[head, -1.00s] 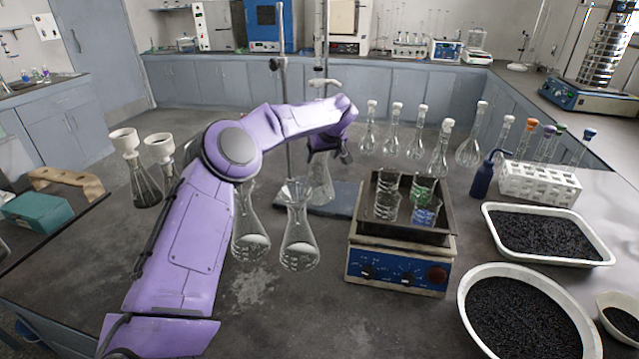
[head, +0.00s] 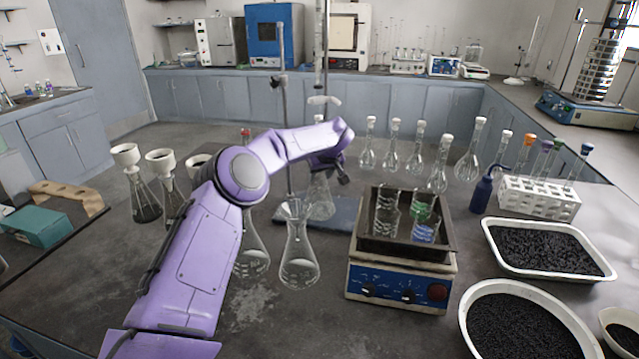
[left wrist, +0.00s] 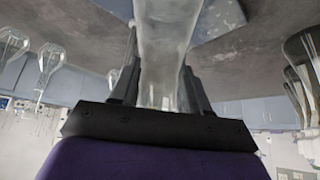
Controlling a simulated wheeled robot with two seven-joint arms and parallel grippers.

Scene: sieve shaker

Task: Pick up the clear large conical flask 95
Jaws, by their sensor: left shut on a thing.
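A clear conical flask (head: 320,202) stands at or just above the dark base plate of the retort stand, in the middle of the head view. My left gripper (head: 326,170) is around its upper part and shut on it. In the left wrist view the clear glass (left wrist: 163,45) runs between the two dark fingers (left wrist: 158,85). I cannot tell whether its bottom touches the plate. Another clear conical flask (head: 299,262) stands nearer on the table, with a similar one (head: 254,255) partly hidden behind my left arm. My right gripper is not in view.
The retort stand (head: 283,110) rises just behind the held flask. A blue heater (head: 400,280) with beakers in its tray stands to the right. Stoppered volumetric flasks (head: 415,155) stand behind it. Flasks with white funnels (head: 145,205) stand at left.

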